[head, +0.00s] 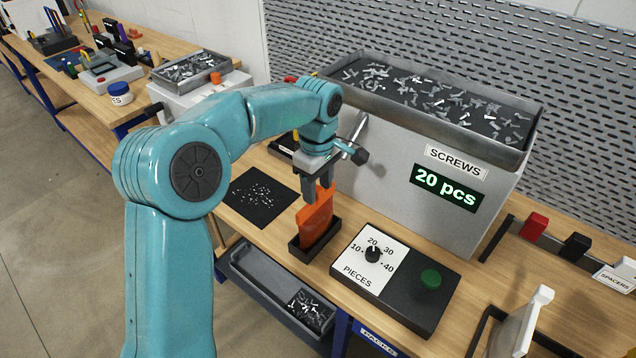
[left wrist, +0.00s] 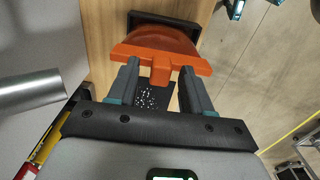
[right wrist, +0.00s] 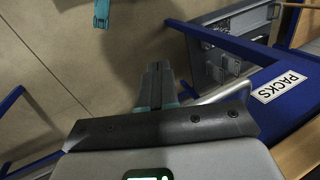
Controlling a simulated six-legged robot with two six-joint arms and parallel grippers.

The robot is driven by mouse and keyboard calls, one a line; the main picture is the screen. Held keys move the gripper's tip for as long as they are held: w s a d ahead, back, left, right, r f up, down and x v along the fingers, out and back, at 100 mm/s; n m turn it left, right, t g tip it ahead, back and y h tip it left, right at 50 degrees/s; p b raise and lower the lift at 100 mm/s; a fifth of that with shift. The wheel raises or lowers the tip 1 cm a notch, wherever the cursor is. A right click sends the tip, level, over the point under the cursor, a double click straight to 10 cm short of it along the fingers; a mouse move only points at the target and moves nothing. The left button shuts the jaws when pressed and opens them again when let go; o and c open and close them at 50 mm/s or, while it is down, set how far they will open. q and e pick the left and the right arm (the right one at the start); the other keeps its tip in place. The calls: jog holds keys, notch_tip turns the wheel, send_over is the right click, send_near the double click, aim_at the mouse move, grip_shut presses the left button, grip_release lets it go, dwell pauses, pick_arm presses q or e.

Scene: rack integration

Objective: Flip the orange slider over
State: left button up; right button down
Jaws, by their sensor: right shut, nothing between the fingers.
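The orange slider (head: 314,219) stands upright in a black holder (head: 305,252) on the bench. In the left wrist view, the slider (left wrist: 161,52) shows a wide top edge with a short tab in the middle. My left gripper (head: 318,192) is directly above it, pointing down. Its fingers (left wrist: 158,70) are apart, one on each side of the tab, with visible gaps to it. The slider's lower part is hidden in the holder. My right gripper (right wrist: 158,68) is shut and empty, away from the slider; the head view does not show it.
A large grey screw bin (head: 390,165) reading "20 pcs" stands behind the holder. A control box (head: 405,308) with a dial and green button is to the right. A black mat (head: 262,196) with small parts lies to the left. A grey tray (head: 262,282) hangs below the bench edge.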

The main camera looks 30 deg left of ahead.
aim_at(318, 188)
pick_arm(q)
jog(key=shift+r, duration=0.4)
notch_tip(318, 188, up, 16)
jog(key=p, duration=0.2)
jog(key=shift+f, duration=0.25)
jog(key=shift+f, duration=0.1)
